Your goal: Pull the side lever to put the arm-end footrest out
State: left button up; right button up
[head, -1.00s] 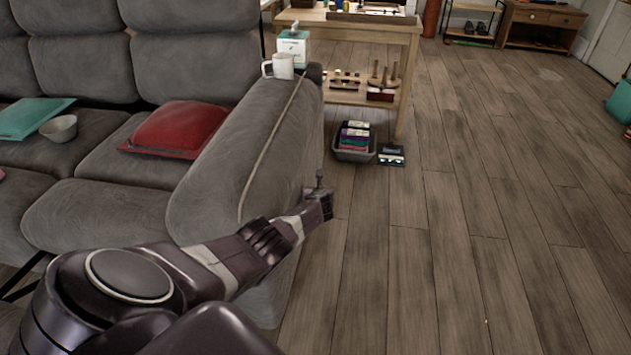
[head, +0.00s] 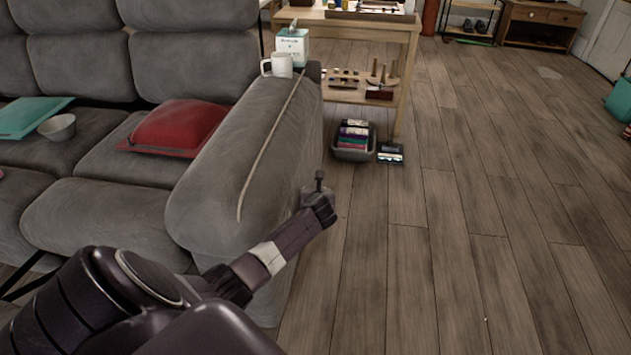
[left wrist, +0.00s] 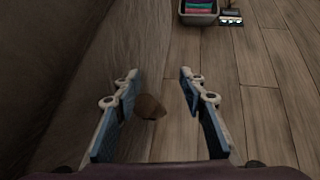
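The side lever (head: 319,181) is a small dark upright handle on a grey mount, on the outer side of the grey sofa's (head: 235,150) near arm. My left gripper (head: 323,207) is right at the lever, just below and in front of it. In the left wrist view my left gripper (left wrist: 160,85) is open, and a brown knob (left wrist: 150,106), apparently the lever's end, shows between its fingers, nearer the left one. I cannot tell whether it touches. The arm-end seat's rounded front cushion (head: 95,218) hangs at the sofa's front. My right gripper is out of view.
A white mug (head: 281,66) and a tissue box (head: 293,45) stand by the far end of the sofa arm. A basket (head: 353,142) and a dark box (head: 390,153) are on the floor beyond. The wooden floor to the right is clear.

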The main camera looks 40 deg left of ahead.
pick_arm(q)
jog(key=shift+v, duration=2.1)
jog(key=shift+d, duration=0.15)
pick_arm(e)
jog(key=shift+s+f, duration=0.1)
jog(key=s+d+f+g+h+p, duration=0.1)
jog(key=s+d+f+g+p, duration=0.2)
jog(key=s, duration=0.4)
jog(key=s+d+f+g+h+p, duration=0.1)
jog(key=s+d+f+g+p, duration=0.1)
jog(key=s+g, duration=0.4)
pick_arm(q)
jog(key=s+d+p, duration=0.1)
jog(key=s+d, duration=0.4)
jog(key=s, duration=0.1)
jog(key=shift+s+d+p, duration=0.25)
jog(key=shift+d+p, duration=0.05)
jog(key=shift+d, duration=0.05)
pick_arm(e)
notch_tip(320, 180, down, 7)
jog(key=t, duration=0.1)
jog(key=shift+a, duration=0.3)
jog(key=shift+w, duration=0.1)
